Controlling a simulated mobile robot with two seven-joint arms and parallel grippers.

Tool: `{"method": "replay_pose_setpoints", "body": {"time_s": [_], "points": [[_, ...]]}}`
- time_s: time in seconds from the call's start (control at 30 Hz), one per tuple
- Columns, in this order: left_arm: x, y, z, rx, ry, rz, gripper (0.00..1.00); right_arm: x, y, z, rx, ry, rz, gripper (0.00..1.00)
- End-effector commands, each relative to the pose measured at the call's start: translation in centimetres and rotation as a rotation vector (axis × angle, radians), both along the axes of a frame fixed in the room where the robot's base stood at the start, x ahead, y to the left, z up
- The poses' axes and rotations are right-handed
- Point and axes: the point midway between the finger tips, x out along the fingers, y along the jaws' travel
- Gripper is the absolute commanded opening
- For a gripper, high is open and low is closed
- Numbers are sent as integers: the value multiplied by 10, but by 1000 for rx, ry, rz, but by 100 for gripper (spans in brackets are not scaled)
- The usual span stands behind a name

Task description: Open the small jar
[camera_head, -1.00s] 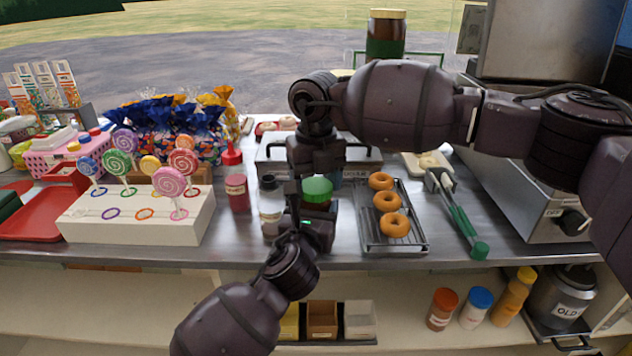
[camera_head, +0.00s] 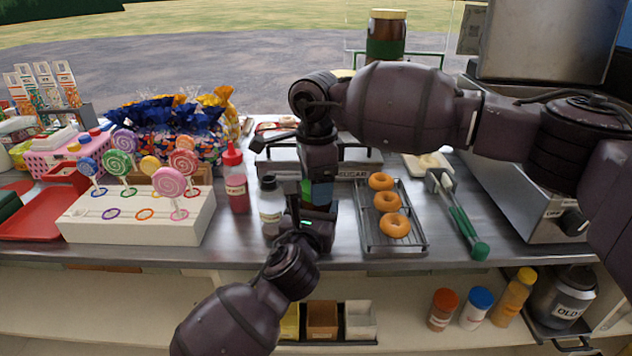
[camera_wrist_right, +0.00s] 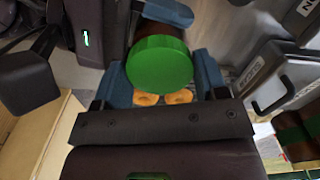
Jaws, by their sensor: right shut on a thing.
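The small jar has a round green lid (camera_wrist_right: 160,64) and a dark brown body (camera_wrist_right: 148,32), seen from above in the right wrist view. In the head view only a sliver of green (camera_head: 307,188) shows between my grippers. My right gripper (camera_head: 319,190) points down from above, its blue fingers on either side of the lid, shut on it. My left gripper (camera_head: 312,228) comes from the front and looks shut around the jar's body, just above the counter. Its blue finger (camera_wrist_right: 168,12) shows beside the body in the wrist view. Most of the jar is hidden.
A rack of doughnuts (camera_head: 366,238) lies just right of the grippers, with green-handled tongs (camera_head: 462,222) beyond. A red bottle (camera_head: 237,188), a dark-capped bottle (camera_head: 270,212) and a white lollipop stand (camera_head: 130,226) are at left. A larger jar (camera_head: 386,38) stands behind.

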Motion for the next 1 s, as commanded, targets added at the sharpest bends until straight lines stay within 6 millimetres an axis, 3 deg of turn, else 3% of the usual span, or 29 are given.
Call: {"method": "replay_pose_setpoints", "body": {"time_s": [0.4, 1.0], "points": [[0, 0, -1, 0, 1, 0, 0, -1, 0, 0, 1, 1, 524, 38], [0, 0, -1, 0, 1, 0, 0, -1, 0, 0, 1, 1, 539, 38]]}}
